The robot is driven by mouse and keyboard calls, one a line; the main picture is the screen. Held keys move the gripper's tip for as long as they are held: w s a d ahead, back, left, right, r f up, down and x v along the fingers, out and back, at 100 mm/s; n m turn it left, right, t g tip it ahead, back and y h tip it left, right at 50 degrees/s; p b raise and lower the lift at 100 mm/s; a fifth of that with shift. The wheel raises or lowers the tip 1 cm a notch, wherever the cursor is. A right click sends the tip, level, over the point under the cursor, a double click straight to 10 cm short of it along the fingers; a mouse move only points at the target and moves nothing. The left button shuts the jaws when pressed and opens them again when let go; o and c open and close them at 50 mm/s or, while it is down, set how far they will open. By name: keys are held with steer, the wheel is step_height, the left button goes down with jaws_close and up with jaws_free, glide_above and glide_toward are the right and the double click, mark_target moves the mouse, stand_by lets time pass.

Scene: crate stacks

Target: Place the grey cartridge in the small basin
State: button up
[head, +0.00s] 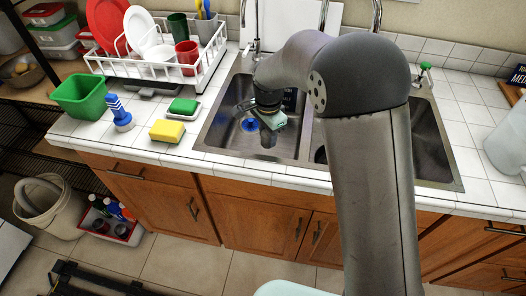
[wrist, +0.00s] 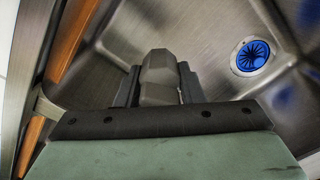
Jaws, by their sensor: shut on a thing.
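The grey cartridge (wrist: 160,72) is a blocky piece held between the two dark fingers of my gripper (wrist: 160,85) in the wrist view. In the head view my gripper (head: 267,127) is down inside the left sink basin (head: 222,128), with the cartridge (head: 268,139) below it. The left basin looks narrower than the right basin (head: 432,150), which my arm partly hides. A blue drain (head: 249,124) shows in the left basin, beside the cartridge; in the wrist view the drain (wrist: 252,55) is to its right. I cannot tell whether the cartridge touches the basin floor.
The faucet (head: 257,45) stands behind the basins. The basin walls surround my gripper.

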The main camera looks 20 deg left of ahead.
step_height(320, 180, down, 10)
steer(key=shift+s+a+r+p, duration=0.1)
steer(key=shift+p, duration=0.5)
steer(key=shift+f, duration=0.3)
steer(key=o, duration=1)
steer(key=shift+r, duration=0.1)
step_height(320, 180, up, 12)
steer(key=shift+r+b, duration=0.2)
steer(key=shift+b, duration=0.3)
